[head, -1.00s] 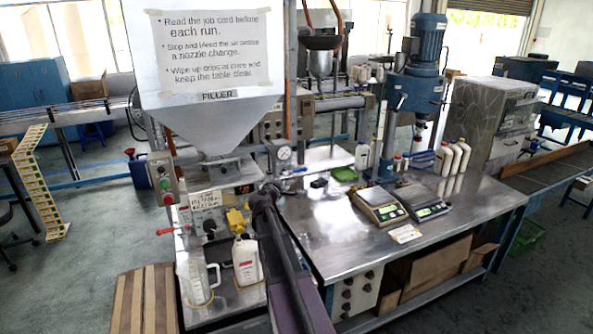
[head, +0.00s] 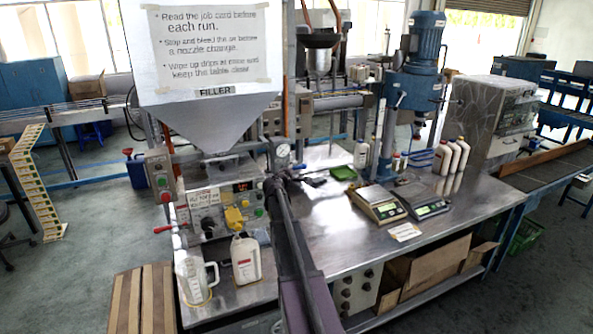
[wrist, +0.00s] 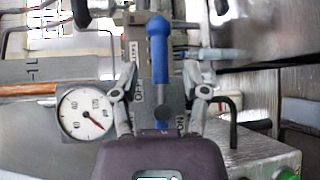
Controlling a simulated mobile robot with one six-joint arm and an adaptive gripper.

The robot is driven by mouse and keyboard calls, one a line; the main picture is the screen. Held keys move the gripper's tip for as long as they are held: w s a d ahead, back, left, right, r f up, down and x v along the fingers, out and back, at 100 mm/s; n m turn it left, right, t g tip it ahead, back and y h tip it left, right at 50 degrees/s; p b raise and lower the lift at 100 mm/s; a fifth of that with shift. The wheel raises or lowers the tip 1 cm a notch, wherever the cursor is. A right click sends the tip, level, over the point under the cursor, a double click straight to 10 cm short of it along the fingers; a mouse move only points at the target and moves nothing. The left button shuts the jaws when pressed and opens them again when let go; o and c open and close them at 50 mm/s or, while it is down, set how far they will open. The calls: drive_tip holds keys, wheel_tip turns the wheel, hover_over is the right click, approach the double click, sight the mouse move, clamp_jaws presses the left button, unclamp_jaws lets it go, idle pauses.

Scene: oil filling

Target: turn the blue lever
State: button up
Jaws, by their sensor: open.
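The blue lever (wrist: 158,48) shows in the wrist view, with a rounded end at the top and a grey stem running down toward a dark pivot. My gripper (wrist: 161,78) is open, with one finger on each side of the lever. A gap shows between the lever and each finger, so it does not look gripped. How far the fingertips reach along its depth I cannot tell. In the head view, my arm hides most of my gripper and the lever cannot be made out clearly.
A round pressure gauge (wrist: 85,112) sits close left of my gripper; it also shows in the head view (head: 283,150). A dark bent rod (wrist: 233,120) is at the right. A white bottle (head: 245,258) and a clear jug (head: 194,279) stand left of my arm on the filler.

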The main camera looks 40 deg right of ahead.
sight(296, 168)
drive_tip(key=shift+x, duration=1.6)
clamp_jaws()
